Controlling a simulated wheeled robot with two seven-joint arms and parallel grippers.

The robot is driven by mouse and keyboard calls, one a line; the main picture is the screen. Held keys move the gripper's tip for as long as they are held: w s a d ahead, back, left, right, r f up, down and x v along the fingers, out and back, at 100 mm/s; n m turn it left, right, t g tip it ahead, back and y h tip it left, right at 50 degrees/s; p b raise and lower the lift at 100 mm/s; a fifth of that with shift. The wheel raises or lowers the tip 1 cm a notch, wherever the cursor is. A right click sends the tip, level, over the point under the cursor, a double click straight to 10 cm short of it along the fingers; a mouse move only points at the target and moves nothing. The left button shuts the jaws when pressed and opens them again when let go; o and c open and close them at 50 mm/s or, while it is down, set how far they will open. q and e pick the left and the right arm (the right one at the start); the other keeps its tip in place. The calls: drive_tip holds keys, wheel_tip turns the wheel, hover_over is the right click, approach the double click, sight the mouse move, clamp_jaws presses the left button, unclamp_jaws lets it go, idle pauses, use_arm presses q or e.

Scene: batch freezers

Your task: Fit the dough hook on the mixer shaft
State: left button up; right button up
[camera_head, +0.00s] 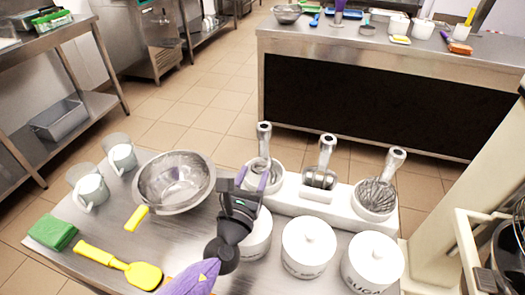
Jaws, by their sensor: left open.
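A white holder (300,195) on the table carries three metal attachments standing with their shafts up. The left one (264,137), likely the dough hook, has its lower part partly hidden by my gripper. The middle one (322,172) looks like a flat beater, and the right one is a wire whisk (376,192). My left gripper (252,178) is open, its purple-tipped fingers apart at the left attachment; I cannot tell whether they touch it. The mixer (445,205) is at the right edge, cut off, its shaft out of view. My right gripper is not in view.
Lidded white canisters (309,247) stand in front of the holder. A steel bowl (174,183), two jugs (121,155), a green sponge (52,232) and a yellow spatula (140,274) lie to the left. A steel counter (400,58) stands behind, across a strip of floor.

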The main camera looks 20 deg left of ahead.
sight(263, 151)
use_arm(q)
drive_tip(key=w, duration=0.2)
drive_tip(key=w+b, duration=0.1)
drive_tip(key=w, duration=0.3)
drive_tip(key=shift+w+d+r, duration=0.1)
drive_tip(key=shift+w+r, duration=0.2)
drive_tip(key=shift+w+r+b, duration=0.15)
drive_tip(key=shift+w+b, duration=0.2)
drive_tip(key=shift+w, duration=0.25)
clamp_jaws()
drive_tip(key=shift+r, duration=0.1)
